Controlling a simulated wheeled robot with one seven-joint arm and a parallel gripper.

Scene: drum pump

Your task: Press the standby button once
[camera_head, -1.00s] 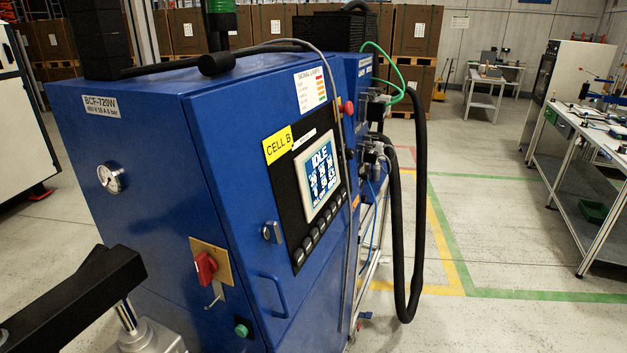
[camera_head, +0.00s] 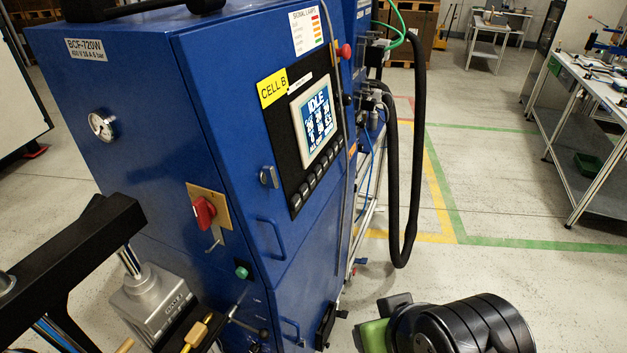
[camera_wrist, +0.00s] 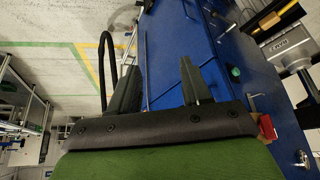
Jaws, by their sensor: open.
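A blue cabinet (camera_head: 150,160) stands in the middle of the head view. Its front has a black panel (camera_head: 277,134) with a screen (camera_head: 315,121) reading "IDLE" and a row of several dark push buttons (camera_head: 315,183) below it. Their labels are too small to read, so I cannot tell which is standby. My gripper (camera_wrist: 158,64) is open and empty in the wrist view, beside the cabinet and apart from the panel buttons.
A red rotary switch (camera_head: 204,211) and a door handle (camera_head: 268,240) stick out of the cabinet. A black hose (camera_head: 418,150) loops down at its right. Black and silver equipment (camera_head: 150,300) stands at the lower left.

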